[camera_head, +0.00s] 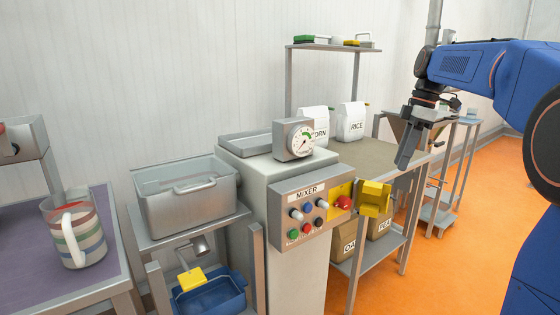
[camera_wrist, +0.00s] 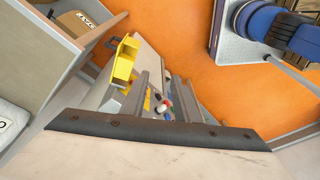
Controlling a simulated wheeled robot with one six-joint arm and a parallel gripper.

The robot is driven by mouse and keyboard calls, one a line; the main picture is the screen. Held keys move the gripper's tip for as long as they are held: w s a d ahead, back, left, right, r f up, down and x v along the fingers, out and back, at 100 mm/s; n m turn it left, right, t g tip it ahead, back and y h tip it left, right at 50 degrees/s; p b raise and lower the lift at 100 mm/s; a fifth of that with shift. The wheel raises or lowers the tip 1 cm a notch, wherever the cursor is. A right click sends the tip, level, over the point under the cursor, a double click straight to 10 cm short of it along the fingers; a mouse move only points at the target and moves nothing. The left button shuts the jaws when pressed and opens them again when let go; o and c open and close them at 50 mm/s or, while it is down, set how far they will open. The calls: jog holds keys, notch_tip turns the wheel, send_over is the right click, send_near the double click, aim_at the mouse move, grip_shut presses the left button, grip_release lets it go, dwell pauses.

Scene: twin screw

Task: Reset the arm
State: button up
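My gripper (camera_head: 405,158) hangs from the blue arm at the right of the head view. Its fingers point down, above and a little right of the yellow box (camera_head: 375,200) on the mixer's side, apart from it. In the wrist view the two grey fingers (camera_wrist: 161,90) stand apart with a gap between them, and nothing is held. The mixer panel (camera_head: 308,212) has several coloured buttons and a red knob (camera_head: 343,202). The panel's buttons (camera_wrist: 161,106) show between the fingers in the wrist view, and the yellow box (camera_wrist: 125,62) lies to their left.
A table behind the mixer holds a rice bag (camera_head: 351,122) and a corn bag (camera_head: 315,125), with boxes below. A metal bin (camera_head: 188,200), a blue tray (camera_head: 222,295) and a striped jug (camera_head: 75,235) are at the left. Open orange floor (camera_head: 450,275) lies right of the mixer.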

jog(key=s+a+f+m+t+h, duration=0.15)
jog(key=s+f+m, duration=0.25)
jog(key=s, duration=0.5)
jog(key=s+a+f+m+t, duration=0.1)
jog(key=s+a+f+m, duration=0.25)
jog(key=s, duration=0.55)
jog(key=s+f+m+t, duration=0.2)
jog(key=s+f+m, duration=0.5)
jog(key=s+f, duration=0.8)
jog(key=shift+s+a+m+h, duration=0.15)
jog(key=shift+s+m+h, duration=0.2)
jog(key=shift+s+h, duration=0.1)
